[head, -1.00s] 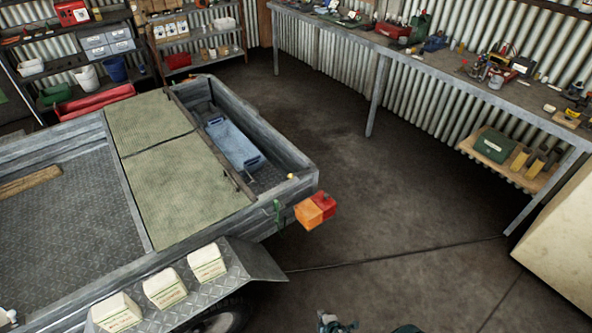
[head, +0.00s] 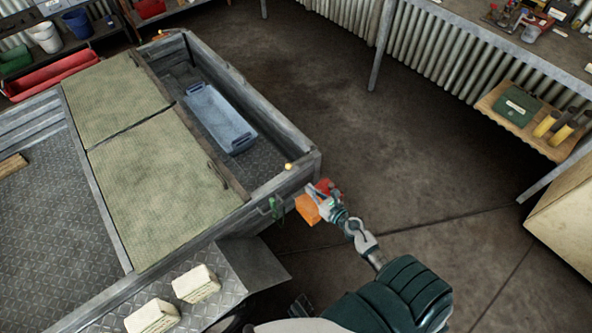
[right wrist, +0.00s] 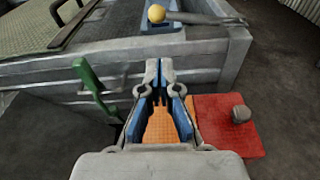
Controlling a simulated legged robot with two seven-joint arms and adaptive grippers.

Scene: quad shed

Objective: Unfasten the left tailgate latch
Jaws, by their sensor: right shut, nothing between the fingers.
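A green latch handle (head: 273,208) stands upright on the side of the grey metal trailer (head: 245,95), near its corner by the tailgate (head: 262,108). The green latch also shows left of the fingers in the right wrist view (right wrist: 92,85). A yellow knob (head: 289,167) sits on top of the corner; it is at the top of the right wrist view (right wrist: 156,13). My right gripper (head: 312,190) is shut and empty, above the orange lamp and to the right of the latch. Its fingertips (right wrist: 158,68) point at the trailer corner.
An orange lamp (head: 307,209) and a red lamp (right wrist: 228,125) stick out at the corner, under and beside my gripper. A blue crate (head: 218,115) lies inside the trailer. White packages (head: 196,284) sit on the fender. The floor right of the trailer is clear.

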